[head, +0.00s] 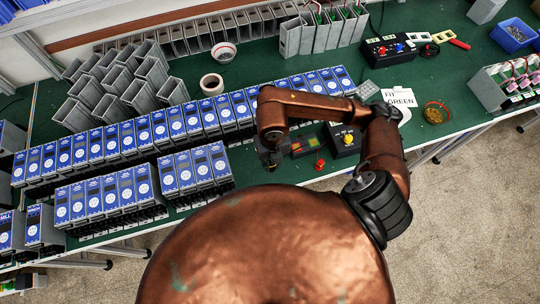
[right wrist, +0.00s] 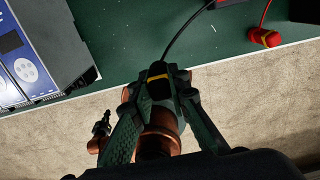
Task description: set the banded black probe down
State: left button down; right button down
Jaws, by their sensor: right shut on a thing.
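The banded black probe (right wrist: 157,78), black with a yellow band, is between the fingertips of my right gripper (right wrist: 158,90) in the right wrist view. A black cable runs from its top end up to a red-edged device. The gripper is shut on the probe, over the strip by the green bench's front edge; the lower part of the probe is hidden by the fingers. In the head view my right gripper (head: 271,160) is small and dark, and the probe cannot be made out. My left gripper is not seen in the head view.
A red probe with a yellow band (right wrist: 265,38) lies on the green bench top (right wrist: 135,35). A meter (head: 304,146) and a black box with a yellow button (head: 346,140) stand right of the gripper. Rows of blue-fronted units (head: 205,165) stand left.

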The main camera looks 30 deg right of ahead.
jog(key=w+d+f, duration=0.1)
jog(key=w+f, duration=0.1)
jog(key=w+d+f, duration=0.1)
jog(key=w+f, duration=0.1)
jog(key=w+d+f, duration=0.1)
jog(key=w+f, duration=0.1)
jog(key=shift+w+f, duration=0.15)
jog(key=shift+f, duration=0.1)
jog(key=shift+w+d+f+p, duration=0.15)
jog(key=shift+f+p, duration=0.1)
jog(key=shift+f, duration=0.65)
jog(key=shift+w+f+p, duration=0.1)
jog(key=shift+f+p, duration=0.1)
jog(key=shift+f, duration=0.7)
jog(key=shift+f, duration=0.1)
jog(key=shift+f, duration=0.15)
jog(key=c, duration=1.8)
grip_release()
jog(key=shift+c, duration=0.2)
jog(key=shift+r, duration=0.25)
notch_tip(320, 180, up, 12)
jog(key=shift+b, duration=0.4)
